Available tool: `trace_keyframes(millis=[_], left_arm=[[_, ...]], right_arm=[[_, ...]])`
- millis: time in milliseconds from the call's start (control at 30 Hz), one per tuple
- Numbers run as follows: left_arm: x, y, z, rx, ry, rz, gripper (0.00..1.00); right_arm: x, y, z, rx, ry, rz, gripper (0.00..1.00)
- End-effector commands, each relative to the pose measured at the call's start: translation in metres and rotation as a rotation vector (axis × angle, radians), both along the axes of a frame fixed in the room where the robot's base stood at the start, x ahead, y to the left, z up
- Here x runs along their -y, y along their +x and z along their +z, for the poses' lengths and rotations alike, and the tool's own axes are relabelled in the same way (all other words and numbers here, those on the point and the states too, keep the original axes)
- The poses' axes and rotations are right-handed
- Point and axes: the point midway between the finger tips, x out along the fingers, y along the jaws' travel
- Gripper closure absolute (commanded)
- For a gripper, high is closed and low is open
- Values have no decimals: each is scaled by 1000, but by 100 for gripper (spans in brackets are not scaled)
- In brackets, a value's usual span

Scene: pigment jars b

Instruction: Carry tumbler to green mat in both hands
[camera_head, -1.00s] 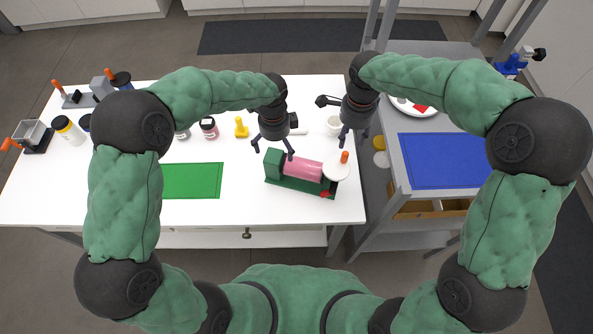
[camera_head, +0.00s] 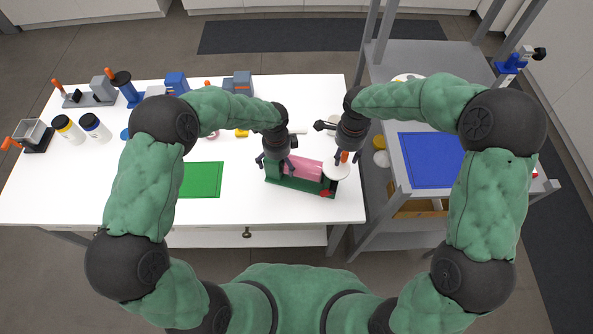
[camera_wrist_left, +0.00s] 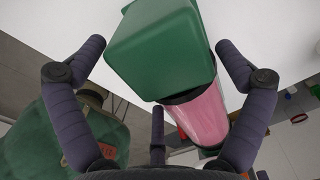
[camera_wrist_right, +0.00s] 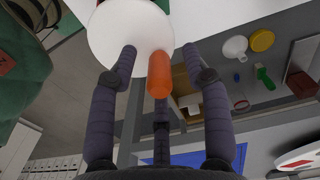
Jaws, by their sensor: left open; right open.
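The tumbler lies on the white table's right part: a pink drum (camera_head: 304,168) on a green base (camera_head: 300,184), with a green end block at left and a white disc (camera_head: 336,170) with an orange knob at right. My left gripper (camera_head: 276,160) is open over the green end block (camera_wrist_left: 160,50), which shows between its spread fingers in the left wrist view. My right gripper (camera_head: 345,155) is open at the white disc (camera_wrist_right: 130,40), with the orange knob (camera_wrist_right: 159,74) between its fingers in the right wrist view. The green mat (camera_head: 203,180) lies left of the tumbler.
A grey stand with a blue mat (camera_head: 430,160) is at the right. Jars (camera_head: 95,127) and blue and grey devices (camera_head: 122,84) stand along the table's back and left. Bare table lies between the tumbler and the green mat.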

Motion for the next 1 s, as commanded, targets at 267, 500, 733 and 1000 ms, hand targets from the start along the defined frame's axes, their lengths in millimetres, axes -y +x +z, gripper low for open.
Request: trace_keyframes(millis=[267,500,733,1000], left_arm=[[0,0,0,0,0,0,48],[0,0,0,-1,0,2,69],[-1,1,1,1,0,4,69],[-1,1,13,2,0,6,69]], right_arm=[[0,0,0,0,0,0,100],[0,-1,0,-3,-1,0,100],[1,-1,2,-3,-2,-1,100],[1,-1,14,-3,-2,-1,100]])
